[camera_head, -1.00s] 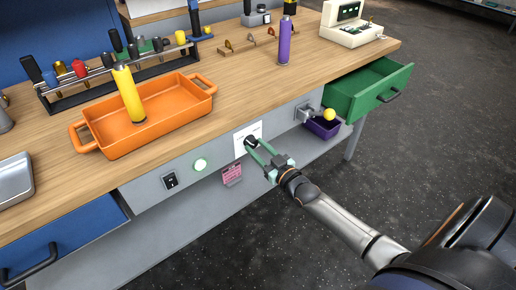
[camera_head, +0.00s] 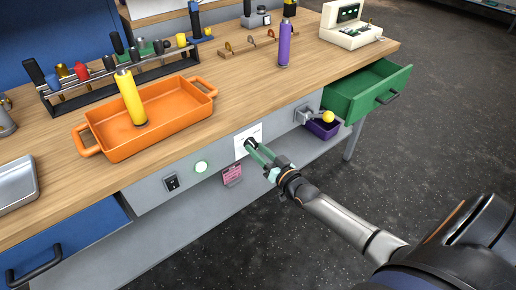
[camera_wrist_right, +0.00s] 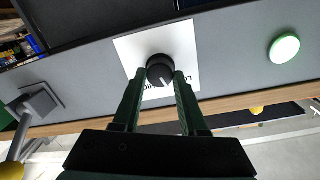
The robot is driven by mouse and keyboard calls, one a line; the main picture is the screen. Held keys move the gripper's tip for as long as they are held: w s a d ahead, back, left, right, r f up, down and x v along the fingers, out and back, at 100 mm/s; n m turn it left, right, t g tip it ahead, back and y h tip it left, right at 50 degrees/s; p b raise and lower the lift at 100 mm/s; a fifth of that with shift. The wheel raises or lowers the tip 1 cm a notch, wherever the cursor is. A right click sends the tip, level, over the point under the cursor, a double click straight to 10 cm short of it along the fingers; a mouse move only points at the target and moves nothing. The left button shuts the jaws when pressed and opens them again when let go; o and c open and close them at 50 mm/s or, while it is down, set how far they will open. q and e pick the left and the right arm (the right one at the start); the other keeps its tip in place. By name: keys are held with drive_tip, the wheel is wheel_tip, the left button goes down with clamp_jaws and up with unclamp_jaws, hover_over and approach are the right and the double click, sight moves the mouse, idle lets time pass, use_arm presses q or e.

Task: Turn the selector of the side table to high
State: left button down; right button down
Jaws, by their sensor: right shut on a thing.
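The selector is a round black knob (camera_head: 249,143) on a white plate (camera_head: 241,150) on the front panel of the wooden-topped table. In the right wrist view the knob (camera_wrist_right: 160,69) shows a white pointer line toward the lower right of the picture. Printed letters on the plate (camera_wrist_right: 184,35) are partly covered by the fingers. My right gripper (camera_head: 255,149) is shut on the knob, with one green finger on each side; its fingers also show in the wrist view (camera_wrist_right: 160,82). My left gripper is not in view.
A lit green button (camera_head: 201,166) and a black switch (camera_head: 172,182) are left of the plate. A lever with a yellow ball (camera_head: 328,116), a purple bin (camera_head: 322,128) and an open green drawer (camera_head: 362,97) are to the right.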

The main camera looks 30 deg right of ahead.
drive_tip(key=m, duration=0.2)
drive_tip(key=shift+m, duration=0.4)
drive_tip(key=m, duration=0.2)
drive_tip(key=shift+m, duration=0.3)
drive_tip(key=m, duration=0.3)
drive_tip(key=shift+d+y+b, duration=0.1)
drive_tip(key=shift+y+b, duration=0.2)
drive_tip(key=m, duration=0.3)
drive_tip(key=shift+b, duration=0.4)
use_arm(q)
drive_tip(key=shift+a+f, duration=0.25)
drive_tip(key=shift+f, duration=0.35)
use_arm(e)
drive_tip(key=shift+m, duration=0.5)
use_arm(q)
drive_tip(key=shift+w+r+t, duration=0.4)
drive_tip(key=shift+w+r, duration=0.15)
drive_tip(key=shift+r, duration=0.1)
use_arm(e)
drive_tip(key=shift+c, duration=2.2)
unclamp_jaws()
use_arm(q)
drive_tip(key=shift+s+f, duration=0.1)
